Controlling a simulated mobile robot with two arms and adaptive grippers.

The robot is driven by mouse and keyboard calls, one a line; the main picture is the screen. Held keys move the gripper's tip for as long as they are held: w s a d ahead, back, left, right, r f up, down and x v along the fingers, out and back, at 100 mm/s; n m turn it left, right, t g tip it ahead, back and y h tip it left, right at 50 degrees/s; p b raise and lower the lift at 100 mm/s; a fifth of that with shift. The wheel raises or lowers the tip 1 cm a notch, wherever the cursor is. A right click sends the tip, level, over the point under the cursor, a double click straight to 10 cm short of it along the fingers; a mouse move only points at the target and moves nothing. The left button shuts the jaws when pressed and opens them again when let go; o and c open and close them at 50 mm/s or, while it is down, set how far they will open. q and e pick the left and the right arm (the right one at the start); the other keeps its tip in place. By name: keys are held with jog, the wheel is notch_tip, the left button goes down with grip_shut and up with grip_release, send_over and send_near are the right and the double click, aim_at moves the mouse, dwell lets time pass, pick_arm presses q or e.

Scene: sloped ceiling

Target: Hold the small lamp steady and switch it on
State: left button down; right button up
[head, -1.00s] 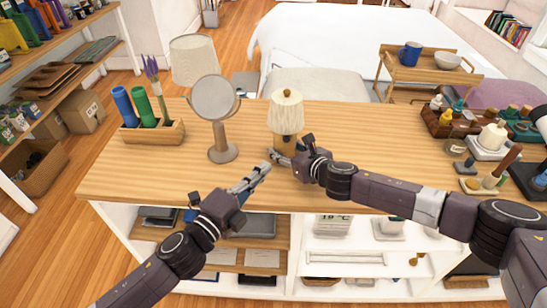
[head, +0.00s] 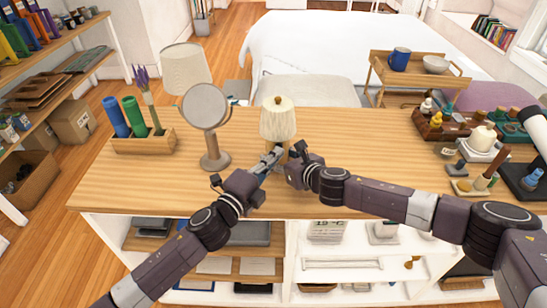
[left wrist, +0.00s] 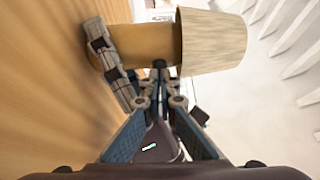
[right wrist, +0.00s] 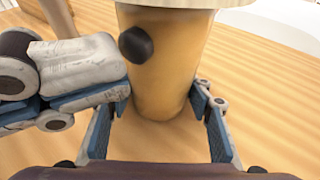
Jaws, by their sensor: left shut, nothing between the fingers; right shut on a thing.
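The small lamp has a cream pleated shade (head: 278,118) and a round tan base (right wrist: 165,70), with a dark round knob (right wrist: 136,45) on the base's side. My right gripper (right wrist: 162,108) is shut on the base, a finger on each side, low down. The lamp stands upright on the table. My left gripper (head: 274,154) is shut and empty, its tips close to the base. In the left wrist view its tips (left wrist: 160,80) are right by the knob (left wrist: 160,64); I cannot tell whether they touch it. The grippers hide most of the base in the head view.
A round mirror on a stand (head: 206,106) is left of the lamp, close to my left arm. A wooden holder (head: 143,145) is farther left. Bottles and a dark tray (head: 440,132) stand at the right. The wooden tabletop (head: 350,135) is clear right of the lamp.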

pick_arm(q)
jog(key=shift+w+a, duration=0.25)
jog(key=shift+w, duration=0.8)
jog(key=shift+a, duration=0.1)
pick_arm(e)
jog(key=shift+s+a, duration=0.1)
pick_arm(q)
jog(key=shift+s+a+f, duration=0.15)
jog(key=shift+s+a, duration=0.1)
jog(key=shift+s, duration=0.2)
jog(key=v, duration=0.9)
jog(key=shift+s+d, duration=0.15)
jog(key=shift+d, duration=0.1)
pick_arm(e)
jog(key=shift+f, duration=0.1)
jog(key=o, duration=1.5)
jog(key=shift+o, duration=0.2)
